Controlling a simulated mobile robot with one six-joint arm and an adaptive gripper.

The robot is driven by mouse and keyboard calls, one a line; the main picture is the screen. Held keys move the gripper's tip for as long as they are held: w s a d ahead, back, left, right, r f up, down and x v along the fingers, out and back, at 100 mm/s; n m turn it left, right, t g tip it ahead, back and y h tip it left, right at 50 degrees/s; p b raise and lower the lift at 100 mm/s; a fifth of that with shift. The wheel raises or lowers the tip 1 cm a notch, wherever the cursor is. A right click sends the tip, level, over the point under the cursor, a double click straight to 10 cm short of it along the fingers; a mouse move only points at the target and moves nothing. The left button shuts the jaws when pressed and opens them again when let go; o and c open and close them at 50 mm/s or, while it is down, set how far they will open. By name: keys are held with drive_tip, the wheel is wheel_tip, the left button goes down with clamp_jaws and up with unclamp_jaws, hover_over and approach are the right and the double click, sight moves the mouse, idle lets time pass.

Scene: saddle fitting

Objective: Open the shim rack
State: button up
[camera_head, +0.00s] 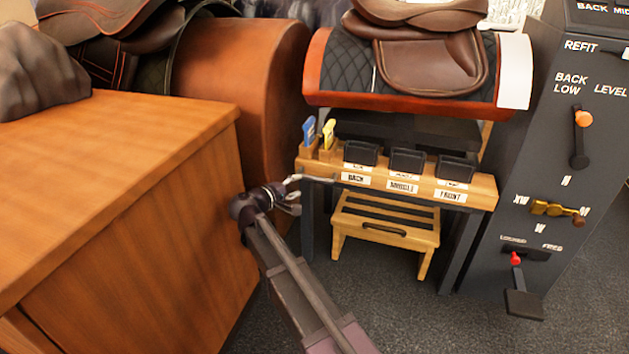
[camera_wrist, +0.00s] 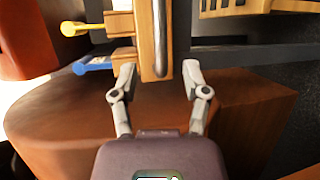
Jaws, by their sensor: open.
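The shim rack is a wooden rail (camera_head: 480,186) on dark legs, with black compartments behind labels BACK, MIDDLE and FRONT. A thin silver handle (camera_head: 312,178) shows at its left end, near my gripper (camera_head: 292,195). In the wrist view, the handle (camera_wrist: 159,38) runs along a wooden piece (camera_wrist: 145,45). My gripper (camera_wrist: 158,76) is open, its two fingers apart on either side of the lower end of that wood and handle. I cannot tell whether a finger touches it. A blue tag (camera_head: 309,131) and a yellow tag (camera_head: 327,134) stand at the rack's left end.
A wooden cabinet (camera_head: 130,190) fills the left side. A brown rounded stand (camera_head: 240,85) is behind my arm. A saddle (camera_head: 430,65) sits on a stand behind the rack. A wooden step stool (camera_head: 385,233) is below it. A dark lever panel (camera_head: 545,170) stands at right.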

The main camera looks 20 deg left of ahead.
sight(312, 179)
drive_tip(key=b+x, duration=0.1)
drive_tip(key=x, duration=0.7)
drive_tip(key=shift+w+d, duration=0.15)
drive_tip(key=shift+w, duration=0.05)
clamp_jaws()
